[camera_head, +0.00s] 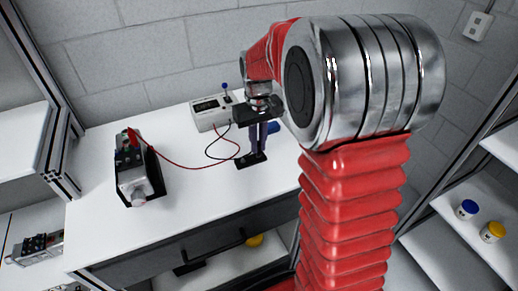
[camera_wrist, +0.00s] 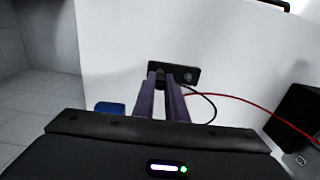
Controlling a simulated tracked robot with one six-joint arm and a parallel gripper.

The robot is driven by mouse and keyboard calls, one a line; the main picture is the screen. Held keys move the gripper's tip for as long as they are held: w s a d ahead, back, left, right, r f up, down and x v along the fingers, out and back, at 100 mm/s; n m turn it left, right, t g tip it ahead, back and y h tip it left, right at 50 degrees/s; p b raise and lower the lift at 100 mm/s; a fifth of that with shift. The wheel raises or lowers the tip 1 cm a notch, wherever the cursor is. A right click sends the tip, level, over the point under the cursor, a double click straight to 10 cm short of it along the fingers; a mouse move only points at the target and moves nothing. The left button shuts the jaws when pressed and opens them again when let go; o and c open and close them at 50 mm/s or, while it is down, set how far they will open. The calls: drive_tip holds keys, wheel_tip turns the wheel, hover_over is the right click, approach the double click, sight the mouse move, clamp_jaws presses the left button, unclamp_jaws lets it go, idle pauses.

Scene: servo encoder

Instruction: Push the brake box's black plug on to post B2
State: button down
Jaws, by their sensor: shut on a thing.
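My gripper (camera_head: 257,151) points down with its purple fingers shut at a small black holder plate (camera_head: 243,163) on the white bench. In the wrist view the fingertips (camera_wrist: 162,79) reach the plate (camera_wrist: 187,76), which has round grey spots. The plug itself is hidden between the fingers; a black lead (camera_wrist: 207,98) runs up to them. The pale brake box (camera_head: 211,111), with a dark display, stands behind, and red and black leads leave it. The red lead (camera_head: 190,167) runs to the top of a grey motor unit (camera_head: 134,180) at left. Post B2 cannot be made out.
A blue object (camera_head: 273,128) lies just right of the fingers, also seen in the wrist view (camera_wrist: 109,108). The bench front (camera_head: 205,222) is clear. Shelves with blue-lidded (camera_head: 467,208) and yellow-lidded (camera_head: 492,231) jars are at right.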

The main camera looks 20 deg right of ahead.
drive_tip(key=shift+r, duration=0.2)
idle(0.5)
drive_tip(key=shift+r, duration=2.35)
drive_tip(key=shift+w, duration=0.1)
drive_tip(key=w+a+r+m, duration=0.3)
drive_tip(key=w+a+r, duration=0.2)
drive_tip(key=w+a, duration=0.5)
drive_tip(key=w, duration=0.3)
drive_tip(key=shift+r, duration=0.2)
